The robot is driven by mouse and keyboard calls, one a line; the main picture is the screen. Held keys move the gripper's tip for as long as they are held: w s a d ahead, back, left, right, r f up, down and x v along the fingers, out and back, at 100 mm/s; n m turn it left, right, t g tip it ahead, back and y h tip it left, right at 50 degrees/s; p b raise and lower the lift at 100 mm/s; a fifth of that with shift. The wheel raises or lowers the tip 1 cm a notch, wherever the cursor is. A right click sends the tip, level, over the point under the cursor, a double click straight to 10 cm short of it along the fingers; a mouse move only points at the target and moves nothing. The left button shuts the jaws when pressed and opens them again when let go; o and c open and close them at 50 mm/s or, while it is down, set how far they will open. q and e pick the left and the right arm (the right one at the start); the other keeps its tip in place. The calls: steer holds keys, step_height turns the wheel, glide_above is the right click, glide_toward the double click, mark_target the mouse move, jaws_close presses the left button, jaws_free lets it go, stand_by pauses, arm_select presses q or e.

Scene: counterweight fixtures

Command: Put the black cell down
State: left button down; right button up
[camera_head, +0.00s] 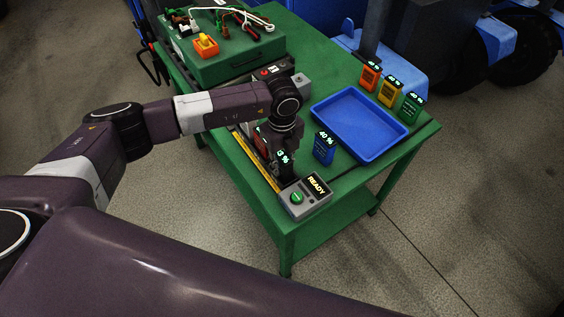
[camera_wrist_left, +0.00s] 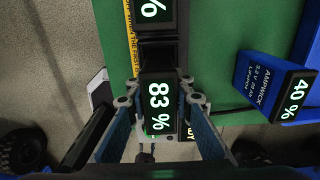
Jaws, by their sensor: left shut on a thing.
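The black cell (camera_wrist_left: 160,122) reads 83 % in the left wrist view, between the two fingers of my left gripper (camera_wrist_left: 160,101). In the head view the black cell (camera_head: 284,158) shows only in part, its lit figure cut off by my gripper. My left gripper (camera_head: 281,165) points down over the near part of the green table (camera_head: 335,185) and is shut on the cell. I cannot tell whether the cell's underside touches anything.
A grey unit (camera_head: 306,195) with a READY display and green button stands close by. A blue cell (camera_head: 324,149) reading 40 % stands right of my gripper. Beyond are a blue tray (camera_head: 359,151), several coloured cells (camera_head: 390,93) and a green case (camera_head: 236,62). A red cell (camera_head: 261,142) is partly hidden.

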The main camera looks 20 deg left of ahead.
arm_select(q)
steer(key=shift+f, duration=0.1)
steer(key=c, duration=1.7)
jaws_free()
steer(key=shift+c, duration=0.2)
steer(key=shift+o, duration=0.3)
step_height(320, 180, up, 11)
steer(key=b, duration=0.3)
steer(key=shift+b, duration=0.4)
steer(key=shift+r, duration=0.65)
